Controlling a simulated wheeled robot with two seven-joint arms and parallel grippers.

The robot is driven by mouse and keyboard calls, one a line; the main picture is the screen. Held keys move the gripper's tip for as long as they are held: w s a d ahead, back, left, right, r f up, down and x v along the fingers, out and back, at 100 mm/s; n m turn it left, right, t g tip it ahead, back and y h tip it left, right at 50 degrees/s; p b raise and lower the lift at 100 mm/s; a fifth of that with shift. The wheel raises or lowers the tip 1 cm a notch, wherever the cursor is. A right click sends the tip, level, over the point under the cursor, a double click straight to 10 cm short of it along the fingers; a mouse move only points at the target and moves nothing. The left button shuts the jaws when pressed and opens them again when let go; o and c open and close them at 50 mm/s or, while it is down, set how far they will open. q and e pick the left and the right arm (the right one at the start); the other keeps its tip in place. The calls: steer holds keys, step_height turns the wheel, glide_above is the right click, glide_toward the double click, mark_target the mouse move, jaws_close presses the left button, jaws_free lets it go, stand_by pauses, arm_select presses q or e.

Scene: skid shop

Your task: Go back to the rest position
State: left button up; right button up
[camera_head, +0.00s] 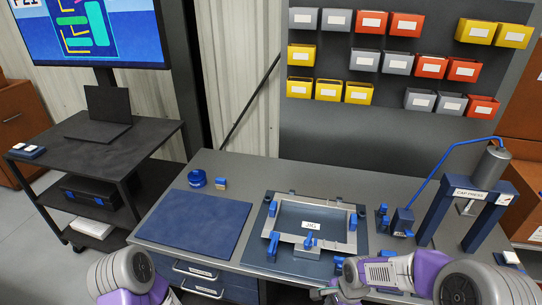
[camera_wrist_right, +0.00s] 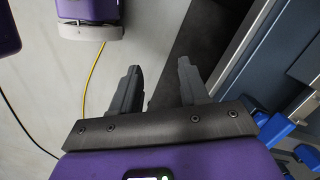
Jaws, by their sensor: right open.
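My right gripper (camera_wrist_right: 160,85) shows in the right wrist view with its two dark fingers apart and nothing between them. Below it are a pale floor and a dark strip beside the bench. In the head view my right arm (camera_head: 390,272) comes in at the lower right, in front of the bench's front edge; its fingers are not clearly seen there. My left arm (camera_head: 128,278) shows at the lower left, in front of the bench, and its gripper is not visible.
The workbench (camera_head: 215,168) carries a blue mat (camera_head: 190,221), a jig (camera_head: 310,224) with blue clamps, a cap press (camera_head: 470,194) and a blue tape roll (camera_head: 196,178). A cart (camera_head: 150,140) with a laptop (camera_head: 104,108) stands left. A yellow cable (camera_wrist_right: 92,75) lies on the floor.

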steer(key=s+a+f+n+y, duration=0.1)
steer(key=s+a+f+n, duration=0.3)
steer(key=f, duration=0.5)
steer(key=s+a+f+n+y, duration=0.1)
steer(key=s+a+f+n, duration=0.2)
steer(key=s+f+n, duration=0.3)
step_height(320, 180, down, 3)
steer(key=shift+s+a+r+n+t, duration=0.15)
steer(key=shift+s+a+n+t, duration=0.2)
steer(key=shift+n, duration=0.55)
steer(key=shift+s, duration=0.1)
